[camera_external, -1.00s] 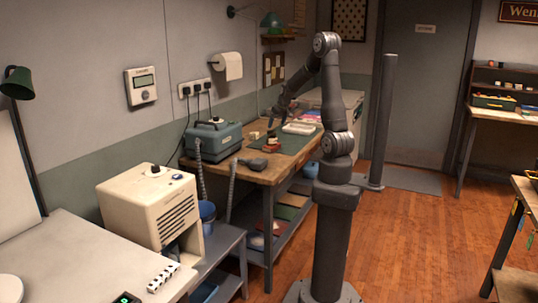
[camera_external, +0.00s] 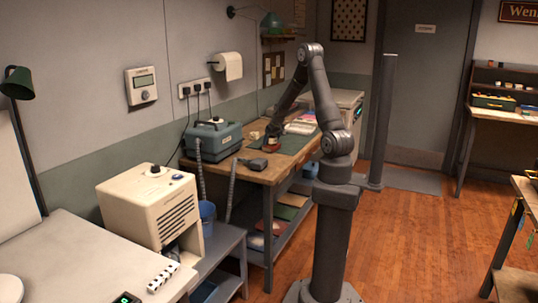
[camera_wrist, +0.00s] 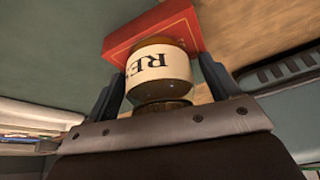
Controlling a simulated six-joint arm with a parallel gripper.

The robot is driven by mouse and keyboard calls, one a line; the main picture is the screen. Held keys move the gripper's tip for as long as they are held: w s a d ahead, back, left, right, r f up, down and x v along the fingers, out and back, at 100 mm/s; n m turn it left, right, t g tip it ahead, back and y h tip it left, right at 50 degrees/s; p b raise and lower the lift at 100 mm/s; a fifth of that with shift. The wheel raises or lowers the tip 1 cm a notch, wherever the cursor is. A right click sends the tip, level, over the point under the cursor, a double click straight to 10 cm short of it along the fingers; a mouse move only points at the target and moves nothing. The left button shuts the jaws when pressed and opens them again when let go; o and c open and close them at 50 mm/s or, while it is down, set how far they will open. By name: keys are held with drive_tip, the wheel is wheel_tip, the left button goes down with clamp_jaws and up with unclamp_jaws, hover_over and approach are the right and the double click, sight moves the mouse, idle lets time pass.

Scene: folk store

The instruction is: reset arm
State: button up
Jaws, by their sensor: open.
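My gripper (camera_wrist: 164,92) is open, with one dark finger on each side of a round brown object with a cream band (camera_wrist: 158,66) in the wrist view. The band carries dark letters, of which "RE" is readable. The object is next to a red block or box (camera_wrist: 150,30); whether it rests on it is unclear. In the external view my gripper (camera_external: 273,132) is low over the wooden workbench (camera_external: 262,177), at a small reddish object (camera_external: 275,147). My gripper partly hides that object. I cannot tell whether the fingers touch it.
A green mat (camera_external: 291,142) lies on the bench beside the gripper. A blue-grey machine (camera_external: 214,138) and a dark hand tool (camera_external: 253,163) are to the left. A pale device (camera_external: 299,128) is behind. The space above the bench is open.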

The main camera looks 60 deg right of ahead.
drive_tip(key=shift+r, duration=1)
drive_tip(key=shift+f, duration=0.15)
drive_tip(key=shift+f, duration=0.55)
drive_tip(key=v, duration=1.2)
drive_tip(key=x, duration=1.2)
drive_tip(key=shift+f, duration=0.35)
drive_tip(key=r, duration=0.5)
drive_tip(key=shift+s+d, duration=0.2)
drive_tip(key=shift+s, duration=0.2)
drive_tip(key=shift+s+d+r, duration=0.15)
drive_tip(key=shift+s+r, duration=0.05)
drive_tip(key=shift+s, duration=0.05)
